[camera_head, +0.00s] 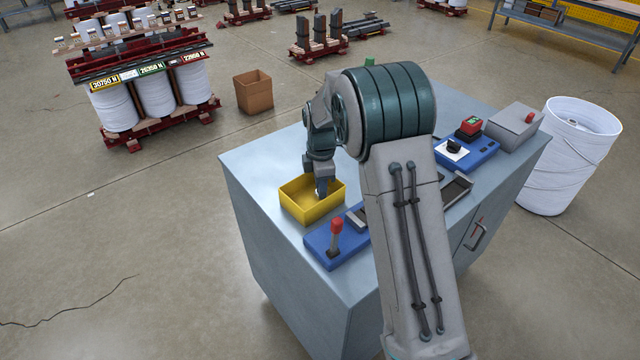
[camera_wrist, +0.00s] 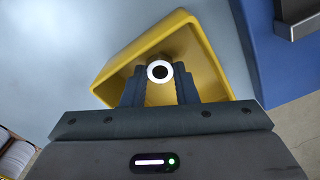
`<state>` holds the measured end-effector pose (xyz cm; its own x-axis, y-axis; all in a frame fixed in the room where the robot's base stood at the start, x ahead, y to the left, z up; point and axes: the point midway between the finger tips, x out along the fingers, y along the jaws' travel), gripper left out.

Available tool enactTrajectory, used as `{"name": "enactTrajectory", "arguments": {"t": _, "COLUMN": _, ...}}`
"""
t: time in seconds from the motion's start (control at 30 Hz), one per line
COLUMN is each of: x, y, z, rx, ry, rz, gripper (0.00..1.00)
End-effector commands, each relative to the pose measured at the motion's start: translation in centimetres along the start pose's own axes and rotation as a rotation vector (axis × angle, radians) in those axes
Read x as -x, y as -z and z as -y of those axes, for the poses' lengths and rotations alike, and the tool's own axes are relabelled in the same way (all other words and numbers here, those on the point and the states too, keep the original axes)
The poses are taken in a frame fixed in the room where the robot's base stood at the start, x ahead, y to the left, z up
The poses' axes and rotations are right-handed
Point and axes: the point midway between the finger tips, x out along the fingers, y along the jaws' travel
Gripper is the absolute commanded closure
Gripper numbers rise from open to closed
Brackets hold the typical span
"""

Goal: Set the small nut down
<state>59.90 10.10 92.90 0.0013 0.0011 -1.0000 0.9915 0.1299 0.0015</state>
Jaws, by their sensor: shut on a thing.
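In the head view my gripper (camera_head: 321,188) points down into the yellow bin (camera_head: 312,213), which stands on the grey cabinet's top. The bin's walls also surround the fingers in the wrist view (camera_wrist: 213,62). In the head view the nut is only a small pale spot at the fingertips. I cannot tell whether it touches the bin's floor.
A blue base with a red-knobbed lever (camera_head: 336,240) stands close beside the bin on the grey cabinet (camera_head: 262,160). A blue control unit (camera_head: 470,154) and a grey box (camera_head: 515,127) are farther right. The cabinet top left of the bin is clear.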

Motion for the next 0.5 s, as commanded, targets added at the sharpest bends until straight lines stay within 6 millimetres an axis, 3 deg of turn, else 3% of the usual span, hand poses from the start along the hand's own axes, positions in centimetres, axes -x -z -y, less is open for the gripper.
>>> {"name": "enactTrajectory", "arguments": {"t": 0.03, "x": -0.23, "y": 0.00, "z": 0.00, "rx": 0.000, "ry": 0.000, "rz": 0.000, "gripper": 0.71}}
{"name": "enactTrajectory", "arguments": {"t": 0.1, "x": -0.13, "y": 0.00, "z": 0.00, "rx": 0.000, "ry": 0.000, "rz": 0.000, "gripper": 0.52}}
{"name": "enactTrajectory", "arguments": {"t": 0.5, "x": 0.59, "y": -0.07, "z": -0.04, "rx": -0.001, "ry": -0.001, "rz": 0.000, "gripper": 0.52}}
